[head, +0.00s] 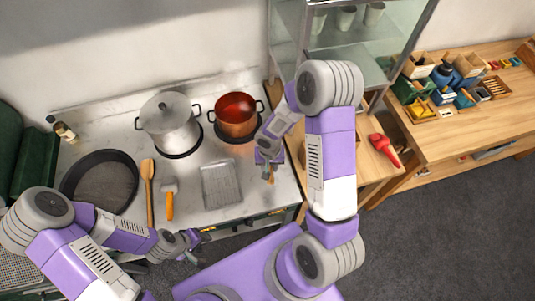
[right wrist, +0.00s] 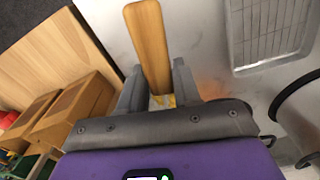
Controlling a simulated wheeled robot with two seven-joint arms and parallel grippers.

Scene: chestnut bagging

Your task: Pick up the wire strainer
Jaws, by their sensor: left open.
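My right gripper (head: 268,172) is at the right end of the marble counter, below the red pot. In the right wrist view a wooden handle (right wrist: 150,45) lies between the fingers of my right gripper (right wrist: 158,78), close to both. I cannot tell whether they press on it. The handle's lower end shows just under the gripper in the head view. No wire mesh of a strainer is clearly visible; that part seems hidden by my gripper. My left gripper (head: 190,248) is open and empty by the counter's front edge.
A grey ridged tray (head: 221,185) lies left of my right gripper. Behind are the red pot (head: 236,116) and a lidded steel pot (head: 169,122). A wooden spoon (head: 149,190), an orange-handled brush (head: 169,201) and a dark pan (head: 100,184) are left. A glass cabinet stands behind right.

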